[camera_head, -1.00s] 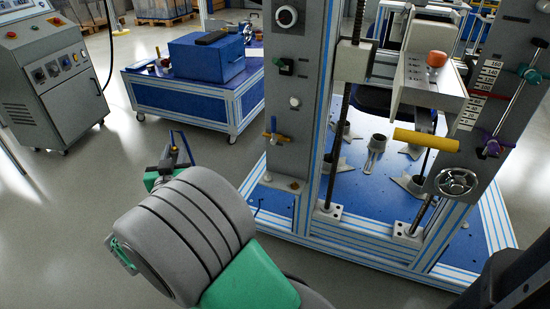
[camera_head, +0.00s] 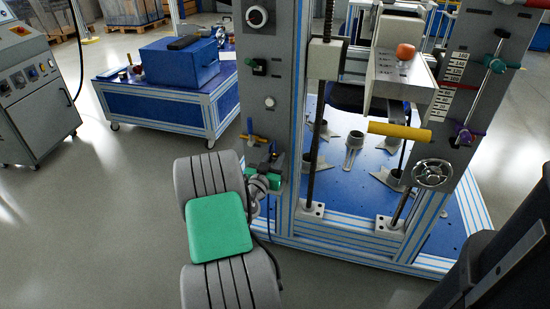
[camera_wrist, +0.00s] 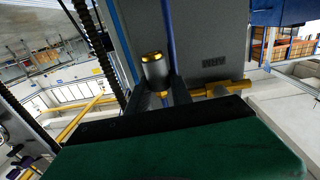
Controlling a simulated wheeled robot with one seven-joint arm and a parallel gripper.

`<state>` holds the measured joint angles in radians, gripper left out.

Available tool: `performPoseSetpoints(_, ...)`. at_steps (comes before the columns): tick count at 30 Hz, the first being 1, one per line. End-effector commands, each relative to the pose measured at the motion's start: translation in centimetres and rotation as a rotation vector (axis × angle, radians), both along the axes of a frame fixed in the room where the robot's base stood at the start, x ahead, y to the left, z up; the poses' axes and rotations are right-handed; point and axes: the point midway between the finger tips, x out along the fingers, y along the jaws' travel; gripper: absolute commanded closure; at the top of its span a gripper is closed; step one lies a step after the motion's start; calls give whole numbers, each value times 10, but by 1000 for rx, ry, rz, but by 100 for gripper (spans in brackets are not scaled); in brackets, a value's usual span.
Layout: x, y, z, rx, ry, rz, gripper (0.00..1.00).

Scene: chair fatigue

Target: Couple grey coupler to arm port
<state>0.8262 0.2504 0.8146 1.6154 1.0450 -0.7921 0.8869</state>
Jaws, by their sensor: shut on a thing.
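In the wrist view the grey coupler (camera_wrist: 154,72), a short dark-grey cylinder with a brass ring at its end, stands between the two black fingers of my gripper (camera_wrist: 160,96). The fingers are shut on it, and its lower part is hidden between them. A blue hose or rod shows just behind it. In the head view my gripper (camera_head: 270,162) is small and dark, in front of the left grey column (camera_head: 262,110), close below a blue and yellow fitting (camera_head: 254,138). The coupler is not distinguishable there. I cannot identify the arm port for certain.
The test frame's blue base plate (camera_head: 345,185) lies right of my gripper, behind threaded rods. A yellow cylinder (camera_head: 400,132) and handwheel (camera_head: 433,174) are at its right. A blue cart (camera_head: 165,105) and a control cabinet (camera_head: 30,90) stand left. Floor is clear at lower left.

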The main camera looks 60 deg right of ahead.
Motion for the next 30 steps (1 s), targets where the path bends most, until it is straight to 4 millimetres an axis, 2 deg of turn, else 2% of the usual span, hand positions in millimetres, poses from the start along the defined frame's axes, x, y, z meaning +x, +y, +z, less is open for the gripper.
performPoseSetpoints(8,0,3,-5,-1,0,2,100)
performPoseSetpoints(22,0,3,-54,-1,0,1,100)
performPoseSetpoints(30,0,3,-58,-1,0,1,100)
